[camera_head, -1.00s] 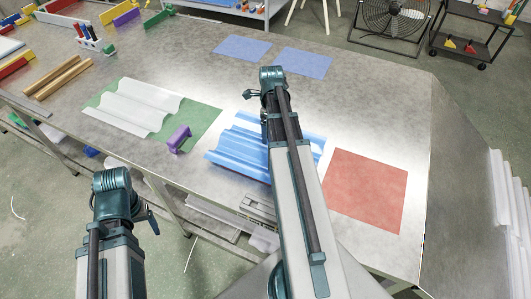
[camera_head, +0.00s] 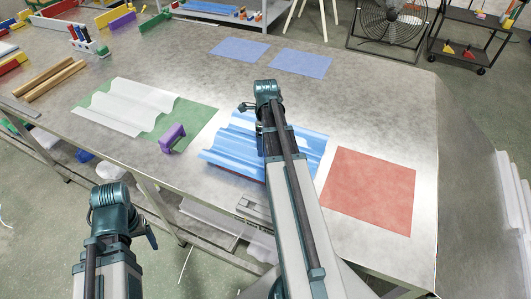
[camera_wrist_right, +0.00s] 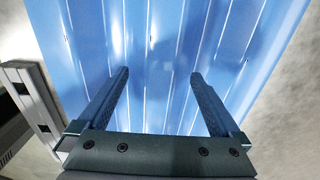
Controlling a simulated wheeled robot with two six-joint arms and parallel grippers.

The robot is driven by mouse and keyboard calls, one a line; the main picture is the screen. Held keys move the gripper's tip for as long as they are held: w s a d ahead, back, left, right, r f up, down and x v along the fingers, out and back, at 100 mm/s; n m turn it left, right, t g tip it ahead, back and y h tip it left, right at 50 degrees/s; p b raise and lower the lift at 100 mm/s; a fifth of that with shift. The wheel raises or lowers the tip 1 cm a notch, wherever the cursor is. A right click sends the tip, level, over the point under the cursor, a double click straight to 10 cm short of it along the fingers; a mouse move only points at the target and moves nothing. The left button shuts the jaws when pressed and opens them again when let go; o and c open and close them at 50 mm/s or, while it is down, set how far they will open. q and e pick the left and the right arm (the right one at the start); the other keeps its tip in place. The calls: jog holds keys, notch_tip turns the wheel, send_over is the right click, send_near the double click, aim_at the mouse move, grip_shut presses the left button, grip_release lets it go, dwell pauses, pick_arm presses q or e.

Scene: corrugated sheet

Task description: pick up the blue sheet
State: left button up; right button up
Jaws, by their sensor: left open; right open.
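The blue sheet (camera_head: 228,141) is corrugated and lies on the metal table (camera_head: 330,105), with a reddish strip showing under its front edge. My right arm covers its middle. In the right wrist view the blue sheet (camera_wrist_right: 165,35) fills most of the picture. My right gripper (camera_wrist_right: 158,73) is open, its two fingers apart in front of the sheet's ridges. I cannot tell whether they touch it. My left gripper (camera_head: 151,230) is open and empty at lower left, off the table's front edge.
A red mat (camera_head: 370,190) lies right of the sheet. A white corrugated sheet (camera_head: 125,105) lies on a green mat (camera_head: 185,130), with a purple block (camera_head: 172,138) at its right. Two flat blue mats (camera_head: 300,63) lie at the back. A grey object (camera_head: 254,212) sits at the front edge.

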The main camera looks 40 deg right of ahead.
notch_tip(320, 180, down, 3)
jog(key=shift+r+b, duration=0.2)
jog(key=shift+b, duration=0.6)
pick_arm(q)
notch_tip(320, 180, down, 2)
jog(key=shift+f, duration=0.2)
pick_arm(e)
jog(key=shift+r, duration=0.1)
jog(key=c, duration=1.5)
jog(key=shift+c, duration=0.2)
notch_tip(320, 180, up, 10)
jog(key=p, duration=1)
pick_arm(q)
notch_tip(320, 180, up, 10)
